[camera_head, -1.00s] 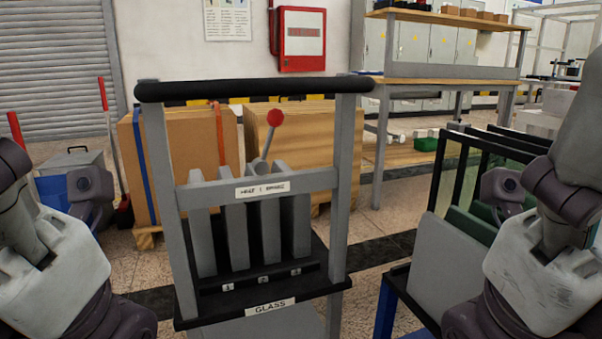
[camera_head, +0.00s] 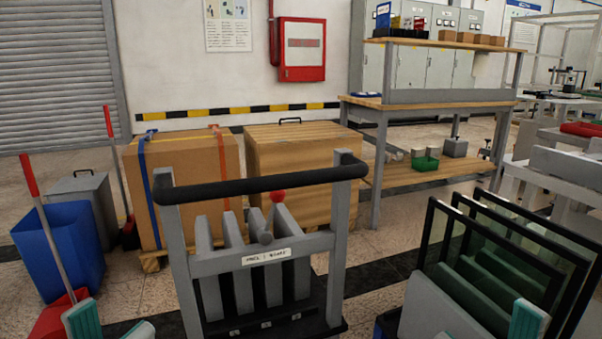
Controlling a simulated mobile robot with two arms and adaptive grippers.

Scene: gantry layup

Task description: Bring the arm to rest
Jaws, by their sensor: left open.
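A grey trolley with a black handle (camera_head: 260,178) and upright slots stands in front, centre. A rack of dark-framed glass panes (camera_head: 500,245) is at right. A blue bin (camera_head: 60,250) and red-handled tools stand left.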

